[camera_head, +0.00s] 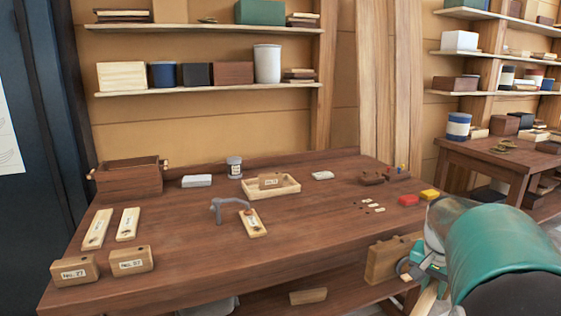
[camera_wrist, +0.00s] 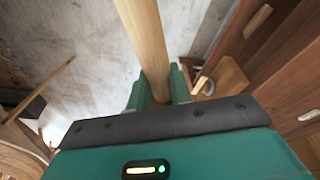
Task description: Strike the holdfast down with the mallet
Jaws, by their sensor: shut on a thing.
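The grey holdfast (camera_head: 219,209) stands in the bench top near its middle. Its curved arm reaches right to a small pale wooden piece (camera_head: 254,228) with a dark mark on it; I cannot tell how firmly the pad bears on it. My gripper (camera_head: 430,278) is off the bench's front right corner, well away from the holdfast. In the wrist view my gripper (camera_wrist: 160,97) is shut on the pale wooden handle of the mallet (camera_wrist: 143,38). The handle runs off the top of that view, and the mallet's head is not clearly visible.
Labelled blocks (camera_head: 131,262), pale boards (camera_head: 96,229), a tray (camera_head: 289,190) and a wooden box (camera_head: 128,177) stand on the bench (camera_head: 190,245). The front middle of the bench is clear.

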